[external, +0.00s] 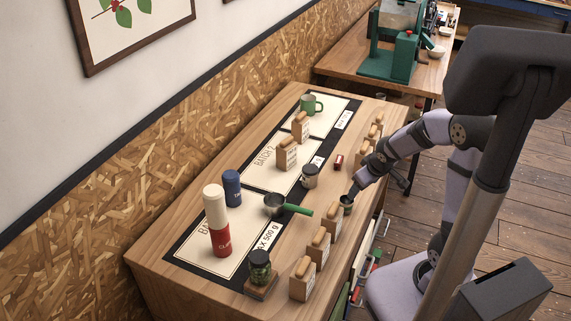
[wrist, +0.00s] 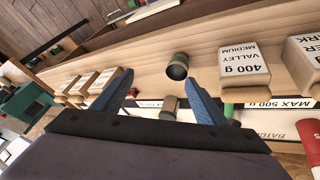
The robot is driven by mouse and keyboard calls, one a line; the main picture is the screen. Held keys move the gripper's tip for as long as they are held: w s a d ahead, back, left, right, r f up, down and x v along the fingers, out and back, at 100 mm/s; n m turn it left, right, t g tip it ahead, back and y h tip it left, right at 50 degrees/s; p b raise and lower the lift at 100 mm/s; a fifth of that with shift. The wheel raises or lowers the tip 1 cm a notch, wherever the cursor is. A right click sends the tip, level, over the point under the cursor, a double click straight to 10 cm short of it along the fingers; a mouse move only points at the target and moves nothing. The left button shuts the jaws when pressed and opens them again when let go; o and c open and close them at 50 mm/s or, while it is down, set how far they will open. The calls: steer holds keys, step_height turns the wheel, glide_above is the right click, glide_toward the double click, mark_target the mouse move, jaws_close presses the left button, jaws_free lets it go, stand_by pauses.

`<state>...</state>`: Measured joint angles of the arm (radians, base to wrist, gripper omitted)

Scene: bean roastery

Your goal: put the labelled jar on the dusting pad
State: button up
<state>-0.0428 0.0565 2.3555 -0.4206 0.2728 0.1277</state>
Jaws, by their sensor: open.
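My gripper (external: 353,191) is open, above the right edge of the table; its blue fingers also show in the wrist view (wrist: 160,72). A small dark green cylinder (external: 346,204) stands just below it; in the wrist view it (wrist: 177,67) lies between and beyond the fingertips, with no grip visible. A dark-lidded jar with a pale body (external: 310,178) stands left of the gripper near the black mat. I cannot tell which is the labelled jar, nor identify the dusting pad.
A scoop with a green handle (external: 297,209), a red-and-white bottle (external: 218,228), a blue container (external: 232,187) and a green mug (external: 309,105) stand on the mat area.

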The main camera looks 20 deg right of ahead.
steer(key=s+f+m+g, duration=0.1)
steer(key=s+g, duration=0.1)
steer(key=s, duration=0.6)
steer(key=s+a+f+m+g+y, duration=0.1)
steer(key=s+m+g, duration=0.1)
steer(key=s, duration=0.7)
steer(key=shift+s+f+g, duration=0.3)
steer(key=shift+f+g, duration=0.1)
steer(key=shift+g, duration=0.3)
